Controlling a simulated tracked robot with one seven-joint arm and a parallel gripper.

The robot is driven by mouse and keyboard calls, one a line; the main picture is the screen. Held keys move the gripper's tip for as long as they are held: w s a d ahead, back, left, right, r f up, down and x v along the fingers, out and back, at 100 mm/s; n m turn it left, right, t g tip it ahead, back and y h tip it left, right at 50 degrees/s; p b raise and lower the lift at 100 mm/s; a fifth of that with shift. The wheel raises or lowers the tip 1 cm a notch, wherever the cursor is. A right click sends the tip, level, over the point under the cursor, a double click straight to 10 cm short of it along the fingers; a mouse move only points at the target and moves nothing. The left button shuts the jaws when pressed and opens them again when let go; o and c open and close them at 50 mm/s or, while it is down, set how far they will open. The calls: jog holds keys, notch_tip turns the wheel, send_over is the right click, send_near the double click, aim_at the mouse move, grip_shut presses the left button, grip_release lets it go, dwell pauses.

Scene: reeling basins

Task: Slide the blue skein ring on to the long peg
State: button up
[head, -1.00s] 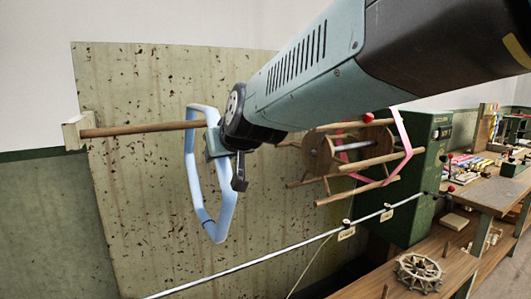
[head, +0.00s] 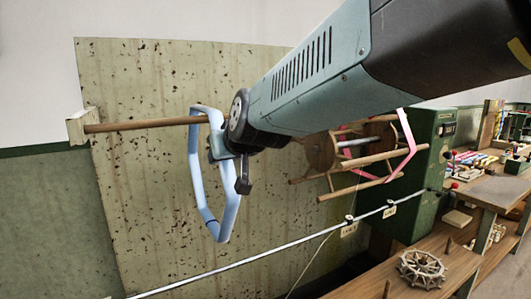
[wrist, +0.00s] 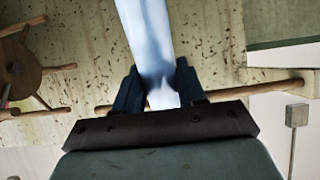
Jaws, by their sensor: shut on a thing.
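The blue skein ring (head: 195,165) is a pale blue angular loop, hanging upright in the head view. My gripper (head: 217,146) is shut on its upper right side. In the wrist view my gripper (wrist: 160,95) has its two dark fingers on either side of the ring's pale band (wrist: 148,35). The long peg (head: 140,124) is a wooden rod reaching right from a pale block on the wall. Its right end overlaps the ring's upper part. In the wrist view the peg (wrist: 262,89) passes behind my fingers. I cannot tell for sure whether its tip is through the loop.
A wooden reel (head: 360,155) carrying a pink ring (head: 408,145) stands right of my gripper, by a green machine (head: 425,185). A metal rail (head: 270,250) crosses below the ring. A bench (head: 440,265) with a small wooden wheel (head: 421,268) is at lower right.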

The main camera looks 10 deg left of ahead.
jog(key=o, duration=1.4)
jog(key=shift+v, duration=5.5)
jog(key=d+f+m+g+h, duration=0.1)
jog(key=d+f+m+h, duration=0.15)
jog(key=d, duration=0.75)
jog(key=d+f+m+h, duration=0.15)
jog(key=d+f, duration=0.25)
jog(key=d, duration=0.6)
jog(key=s+d+f+m+g+h, duration=0.1)
jog(key=s+d+f, duration=0.1)
jog(key=d, duration=0.3)
jog(key=s+d+f+m+g+h, duration=0.1)
jog(key=s+d+f, duration=0.1)
jog(key=d, duration=0.3)
jog(key=s+d+f+m+g+h, duration=0.1)
jog(key=s+d+f, duration=0.1)
jog(key=d, duration=0.3)
jog(key=shift+s+f, duration=0.15)
jog(key=shift+f, duration=0.6)
